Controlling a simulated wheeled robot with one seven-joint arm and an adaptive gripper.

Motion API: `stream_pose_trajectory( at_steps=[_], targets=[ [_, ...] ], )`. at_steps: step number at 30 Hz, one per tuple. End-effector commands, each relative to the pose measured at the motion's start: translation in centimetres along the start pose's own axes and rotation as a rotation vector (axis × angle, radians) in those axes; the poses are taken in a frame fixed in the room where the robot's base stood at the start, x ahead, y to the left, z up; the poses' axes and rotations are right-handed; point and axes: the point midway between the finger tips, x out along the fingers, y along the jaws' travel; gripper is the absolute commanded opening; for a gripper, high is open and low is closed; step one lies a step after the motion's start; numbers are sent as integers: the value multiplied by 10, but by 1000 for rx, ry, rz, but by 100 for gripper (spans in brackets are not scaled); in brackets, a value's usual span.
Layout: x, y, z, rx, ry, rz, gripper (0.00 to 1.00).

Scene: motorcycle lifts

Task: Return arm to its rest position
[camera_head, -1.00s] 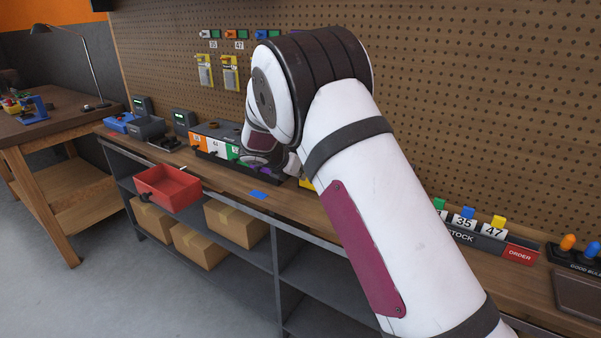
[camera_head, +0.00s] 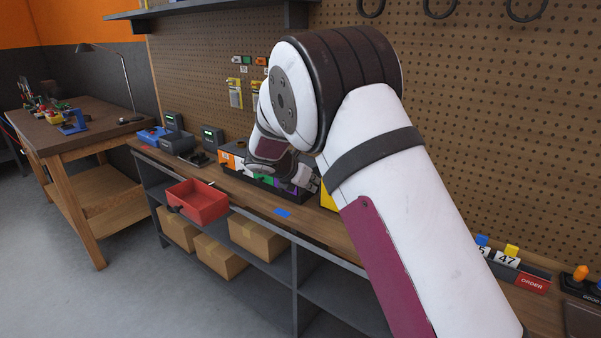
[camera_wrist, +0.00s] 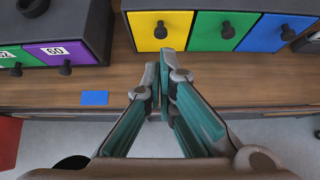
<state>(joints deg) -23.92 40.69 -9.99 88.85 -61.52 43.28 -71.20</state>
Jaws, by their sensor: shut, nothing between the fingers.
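My white arm with dark joints and a maroon panel crosses the head view from lower right up to its bent elbow, then down toward the workbench (camera_head: 345,232). My gripper (camera_wrist: 165,72) shows in the wrist view with its teal-padded fingertips together and nothing between them. It is above the bench's front part, in front of a yellow drawer (camera_wrist: 147,38) and apart from it. In the head view the arm's far end is by the drawer units, and the fingers are too small to make out there.
A green drawer (camera_wrist: 207,36) and blue drawer (camera_wrist: 262,38) sit right of the yellow one; a purple drawer (camera_wrist: 85,54) is left. A blue patch (camera_wrist: 94,98) lies on the bench. A red bin (camera_head: 199,203) is at its front edge. The pegboard (camera_head: 480,130) rises behind.

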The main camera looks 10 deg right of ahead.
Motion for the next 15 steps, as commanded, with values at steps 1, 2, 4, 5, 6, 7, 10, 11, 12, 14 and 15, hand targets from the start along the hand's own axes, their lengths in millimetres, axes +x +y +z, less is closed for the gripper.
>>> stream_pose_trajectory(
  at_steps=[1,2,4,5,6,7,10,11,12,14,15],
  targets=[
    [-6,-8,8,38,6,-5,0],
    [-10,-14,12,71,15,-10,0],
    [-22,-31,22,171,39,-22,0],
    [-29,-40,27,224,52,-29,0],
    [-38,-54,34,301,71,-39,0],
    [-46,-65,38,362,86,-47,0],
    [-73,-101,49,566,137,-78,0],
    [-81,-111,51,625,152,-87,0],
    [-91,-126,53,705,172,-100,0],
    [-108,-146,55,821,201,-119,0],
    [-118,-160,55,898,219,-134,0]
  ],
)
